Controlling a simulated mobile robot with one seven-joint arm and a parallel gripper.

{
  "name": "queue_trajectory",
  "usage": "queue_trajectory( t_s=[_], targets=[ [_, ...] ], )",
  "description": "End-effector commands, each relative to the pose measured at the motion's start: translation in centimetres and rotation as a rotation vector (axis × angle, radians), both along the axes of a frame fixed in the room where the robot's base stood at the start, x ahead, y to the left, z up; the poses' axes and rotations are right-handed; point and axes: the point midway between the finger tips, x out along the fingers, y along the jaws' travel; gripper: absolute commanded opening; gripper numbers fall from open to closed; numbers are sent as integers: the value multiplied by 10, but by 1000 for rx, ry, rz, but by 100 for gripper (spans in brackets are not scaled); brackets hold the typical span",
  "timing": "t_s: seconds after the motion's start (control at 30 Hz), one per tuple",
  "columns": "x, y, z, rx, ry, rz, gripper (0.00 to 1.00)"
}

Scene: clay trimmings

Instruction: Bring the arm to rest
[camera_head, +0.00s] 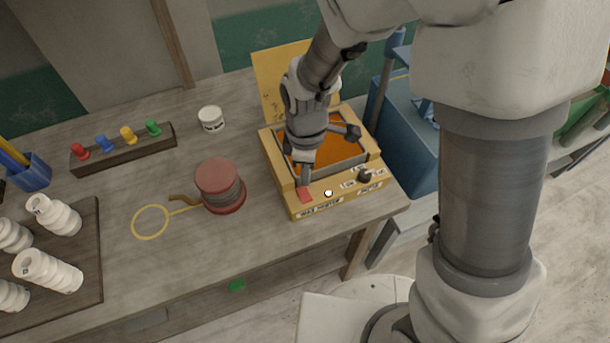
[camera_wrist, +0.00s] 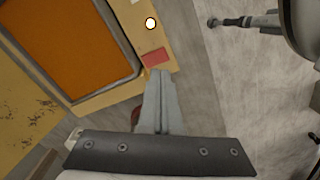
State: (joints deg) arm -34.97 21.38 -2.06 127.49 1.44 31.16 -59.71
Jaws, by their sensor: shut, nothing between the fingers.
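My gripper (camera_head: 305,182) is shut and empty, at the front left corner of a yellow box (camera_head: 292,209) on the bench. In the wrist view my shut fingers (camera_wrist: 158,80) point at a red switch (camera_wrist: 155,59) on the box's front ledge; the switch also shows in the head view (camera_head: 305,194). The fingertips are very close to the switch; I cannot tell if they touch it. A small white lamp (camera_head: 328,193) beside the switch looks lit. A dark knob (camera_head: 365,174) is further right. The box's lid (camera_head: 268,75) stands open, and orange material (camera_head: 330,150) fills its pan.
A white jar (camera_head: 211,118), a rack of coloured pegs (camera_head: 122,150) and a board of white pieces (camera_head: 90,235) are further left. A blue cabinet (camera_head: 405,130) stands right of the bench.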

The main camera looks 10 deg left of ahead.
Motion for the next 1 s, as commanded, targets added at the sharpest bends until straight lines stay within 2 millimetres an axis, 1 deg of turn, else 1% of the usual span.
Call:
queue_trajectory(
  t_s=[0.23,0.37,0.47,0.7,0.87,1.0],
  targets=[
    [0,0,0,1,-1,-2,0],
    [3,-5,10,10,-14,-43,0],
    [8,-15,29,28,-35,-123,0],
    [13,-54,87,86,-103,-405,0],
    [8,-81,122,127,-146,-595,0],
    [1,-105,149,165,-186,-760,0]
  ],
)
